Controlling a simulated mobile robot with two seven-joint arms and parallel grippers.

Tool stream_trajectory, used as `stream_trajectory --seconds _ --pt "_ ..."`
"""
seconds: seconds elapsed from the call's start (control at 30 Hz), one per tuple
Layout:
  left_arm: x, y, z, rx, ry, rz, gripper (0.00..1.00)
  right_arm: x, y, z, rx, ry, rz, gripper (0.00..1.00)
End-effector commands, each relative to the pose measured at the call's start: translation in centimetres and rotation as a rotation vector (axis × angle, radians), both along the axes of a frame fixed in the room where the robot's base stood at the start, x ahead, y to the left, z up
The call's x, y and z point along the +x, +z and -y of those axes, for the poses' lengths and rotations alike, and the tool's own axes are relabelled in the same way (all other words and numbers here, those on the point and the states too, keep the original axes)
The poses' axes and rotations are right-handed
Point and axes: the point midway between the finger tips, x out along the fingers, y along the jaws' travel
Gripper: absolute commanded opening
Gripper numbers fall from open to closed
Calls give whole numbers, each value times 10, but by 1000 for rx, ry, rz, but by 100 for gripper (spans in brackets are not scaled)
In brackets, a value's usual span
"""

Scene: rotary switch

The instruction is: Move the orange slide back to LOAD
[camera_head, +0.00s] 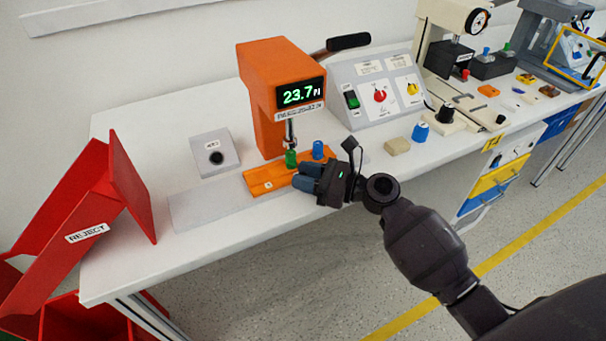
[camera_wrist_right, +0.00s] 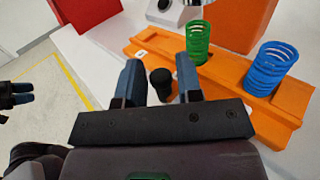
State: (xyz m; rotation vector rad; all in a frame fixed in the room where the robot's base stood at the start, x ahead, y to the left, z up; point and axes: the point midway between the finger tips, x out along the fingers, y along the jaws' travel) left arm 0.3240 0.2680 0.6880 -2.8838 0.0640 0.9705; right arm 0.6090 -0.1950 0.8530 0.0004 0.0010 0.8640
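The orange slide (camera_head: 262,183) sits on a grey rail (camera_head: 205,204) under the orange press (camera_head: 262,80). It carries a green spring (camera_head: 291,158) under the plunger and a blue spring (camera_head: 318,149) to the right. Both springs show in the right wrist view, green (camera_wrist_right: 197,43) and blue (camera_wrist_right: 270,65). My right gripper (camera_head: 306,177) is at the slide's front side. In the wrist view its open fingers (camera_wrist_right: 158,66) stand either side of a black knob (camera_wrist_right: 160,82), with gaps visible. My left gripper (camera_wrist_right: 20,93) shows small at the wrist view's left edge, fingers unclear.
The press display (camera_head: 300,94) reads 23.7. A red REJECT chute (camera_head: 90,205) stands left, a grey button box (camera_head: 214,153) behind the rail, and a control panel (camera_head: 378,92) right of the press. A loose blue knob (camera_head: 420,132) and beige block (camera_head: 397,146) lie right.

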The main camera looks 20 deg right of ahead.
Motion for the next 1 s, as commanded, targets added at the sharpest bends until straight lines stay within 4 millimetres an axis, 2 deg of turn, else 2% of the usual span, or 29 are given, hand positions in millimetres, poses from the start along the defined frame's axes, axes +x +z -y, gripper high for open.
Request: stream_trajectory --seconds 0.37,0.5,0.6,0.87,1.0 --pt "-3 -2 -4 11 -9 -8 48 3 0 -3 0 -1 0 33" --pt "-5 -2 -4 11 -7 -11 48 3 0 -3 0 -1 0 12" --pt "-6 -3 -4 10 -5 -13 48 3 0 -3 0 0 0 0" --pt "-4 0 -2 2 2 -7 48 2 1 -6 1 0 1 0" --pt "0 8 -1 -1 4 8 48 1 4 -19 3 2 4 0"
